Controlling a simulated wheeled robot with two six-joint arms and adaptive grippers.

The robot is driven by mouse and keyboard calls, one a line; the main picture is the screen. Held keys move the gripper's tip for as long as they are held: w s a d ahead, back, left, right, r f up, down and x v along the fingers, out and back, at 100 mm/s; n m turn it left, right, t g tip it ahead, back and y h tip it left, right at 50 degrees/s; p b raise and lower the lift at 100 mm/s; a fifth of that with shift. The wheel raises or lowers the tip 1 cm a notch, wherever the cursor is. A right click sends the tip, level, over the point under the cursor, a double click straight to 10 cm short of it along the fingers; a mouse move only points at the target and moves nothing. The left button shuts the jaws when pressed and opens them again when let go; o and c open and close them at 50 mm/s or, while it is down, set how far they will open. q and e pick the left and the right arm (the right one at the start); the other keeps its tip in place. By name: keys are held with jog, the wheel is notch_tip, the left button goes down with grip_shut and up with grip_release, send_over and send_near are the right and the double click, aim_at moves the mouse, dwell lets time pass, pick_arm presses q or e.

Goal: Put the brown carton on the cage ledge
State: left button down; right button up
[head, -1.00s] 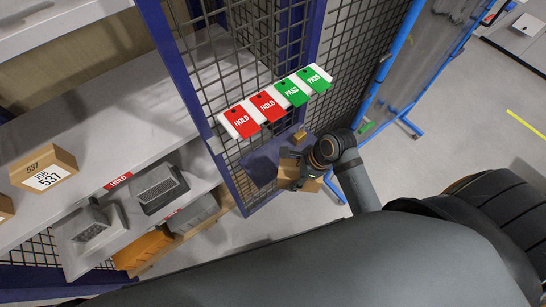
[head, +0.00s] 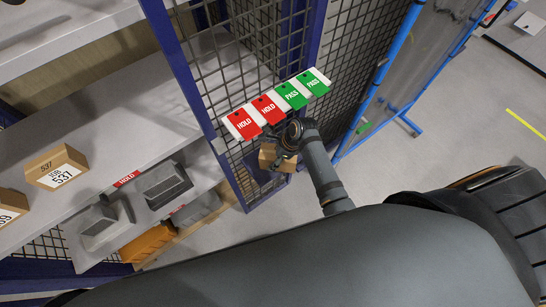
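The brown carton (head: 268,156) is at the fingers of my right gripper (head: 282,158), beside the mesh cage and below the row of tags. The gripper appears shut on it, though the wrist and fingers partly cover both. The carton looks held in the air close to the cage's mesh. A dark blue surface that may be the cage ledge (head: 243,150) shows only in part behind the carton and below the tags. I cannot tell whether the carton touches it. My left gripper is not in view.
A white strip with red HOLD tags (head: 244,123) and green PASS tags (head: 291,95) runs along the cage just above the carton. A blue-framed screen (head: 385,85) stands right.

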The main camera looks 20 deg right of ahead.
jog(key=shift+w+f+p, duration=0.25)
jog(key=shift+f+p, duration=0.15)
jog(key=shift+f, duration=0.4)
jog(key=o, duration=1.6)
jog(key=shift+c, duration=0.2)
jog(key=b+v, duration=0.1)
jog(key=v, duration=0.6)
jog(key=shift+s+r, duration=0.1)
jog(key=shift+r, duration=0.1)
